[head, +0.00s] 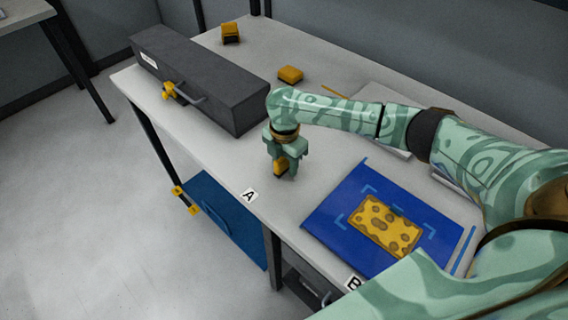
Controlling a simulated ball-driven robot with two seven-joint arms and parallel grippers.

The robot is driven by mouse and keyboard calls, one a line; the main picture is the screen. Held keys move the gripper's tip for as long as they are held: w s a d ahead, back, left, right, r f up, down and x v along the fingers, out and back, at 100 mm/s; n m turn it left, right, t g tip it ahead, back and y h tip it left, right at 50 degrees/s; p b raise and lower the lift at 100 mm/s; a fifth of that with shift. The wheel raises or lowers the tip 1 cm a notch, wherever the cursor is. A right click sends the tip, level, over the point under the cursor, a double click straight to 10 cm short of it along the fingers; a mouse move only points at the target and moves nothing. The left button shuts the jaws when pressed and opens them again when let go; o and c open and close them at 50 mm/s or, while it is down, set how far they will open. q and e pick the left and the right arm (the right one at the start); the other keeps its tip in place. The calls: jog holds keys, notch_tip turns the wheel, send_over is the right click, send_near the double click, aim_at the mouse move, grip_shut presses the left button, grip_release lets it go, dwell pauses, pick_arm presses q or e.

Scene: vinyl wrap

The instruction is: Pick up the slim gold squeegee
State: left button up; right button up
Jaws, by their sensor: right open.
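My right gripper (285,172) points down over the table's front part, near the label A. Its fingers are open. A small gold and dark piece (281,165), which looks like a slim squeegee, stands between or just behind the fingers. The fingers hide part of it, and I cannot tell if they touch it. Two other gold and black blocks lie farther back: one (231,33) at the far edge and one (290,74) near the middle. My left gripper is not in view.
A long dark grey box (200,75) with a handle and yellow latch fills the table's left end. A blue mat (335,205) bearing a spotted yellow sheet (385,226) lies to the right. A thin yellow stick (334,91) lies behind my arm. The white table (225,160) is clear around the gripper.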

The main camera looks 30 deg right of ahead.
jog(key=shift+r, duration=0.1)
grip_shut()
jog(key=shift+r, duration=0.1)
jog(key=shift+r, duration=0.3)
notch_tip(320, 180, up, 3)
jog(key=shift+f+p, duration=0.15)
jog(key=shift+p, duration=0.85)
jog(key=s+a+r+p, duration=0.3)
jog(key=s+r+p, duration=0.4)
jog(key=s, duration=0.6)
notch_tip(320, 180, up, 2)
jog(key=shift+s+a+r, duration=0.25)
jog(key=shift+s+a, duration=0.05)
jog(key=shift+a, duration=0.05)
